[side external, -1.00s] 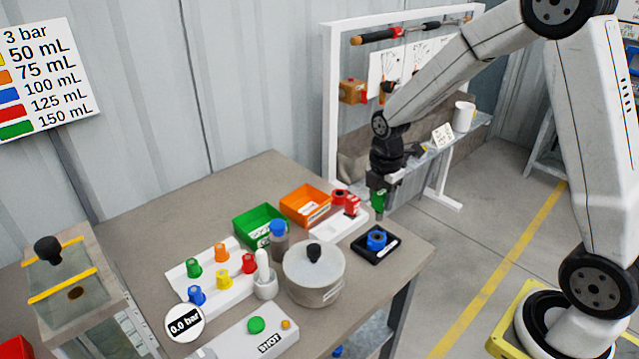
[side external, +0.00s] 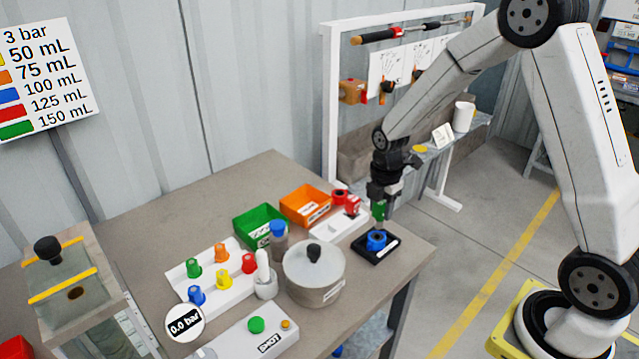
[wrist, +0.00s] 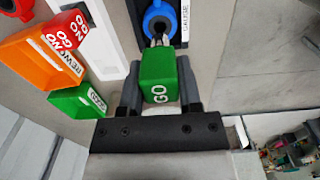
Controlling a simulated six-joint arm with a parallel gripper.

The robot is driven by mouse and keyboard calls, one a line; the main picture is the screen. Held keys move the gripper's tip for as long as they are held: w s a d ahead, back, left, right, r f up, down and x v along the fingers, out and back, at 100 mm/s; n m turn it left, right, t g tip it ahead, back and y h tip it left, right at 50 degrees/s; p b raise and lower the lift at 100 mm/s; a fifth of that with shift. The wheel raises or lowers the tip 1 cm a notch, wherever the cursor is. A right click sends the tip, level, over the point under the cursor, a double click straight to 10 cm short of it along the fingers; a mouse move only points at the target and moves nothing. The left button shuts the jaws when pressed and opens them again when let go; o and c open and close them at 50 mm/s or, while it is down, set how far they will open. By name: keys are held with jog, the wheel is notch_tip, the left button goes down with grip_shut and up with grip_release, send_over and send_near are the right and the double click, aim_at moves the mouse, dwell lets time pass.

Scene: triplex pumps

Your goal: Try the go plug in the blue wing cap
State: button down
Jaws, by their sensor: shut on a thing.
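My gripper (side external: 379,204) is shut on the green go plug (wrist: 158,85), marked GO in the wrist view. The plug's green handle (side external: 379,212) hangs below the fingers in the side view. The blue wing cap (side external: 376,240) sits in a black tray (side external: 360,251) near the table's right edge. In the wrist view, the plug's metal tip points at the open bore of the blue cap (wrist: 160,18) and overlaps its near rim. I cannot tell whether the tip touches the cap. In the side view the plug is just above the cap.
A white holder with a red NO GO plug (side external: 352,208) stands beside the tray. Orange (side external: 306,203) and green (side external: 258,228) bins lie behind. A round lidded pot (side external: 314,273) stands left of the tray, with a white rack (side external: 222,292) of coloured caps further left.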

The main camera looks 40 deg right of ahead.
aim_at(380, 218)
jog(key=shift+f, duration=1.2)
jog(key=shift+f, duration=0.35)
dwell(2.0)
jog(key=shift+c, duration=1)
grip_release()
jog(key=shift+r, duration=3.9)
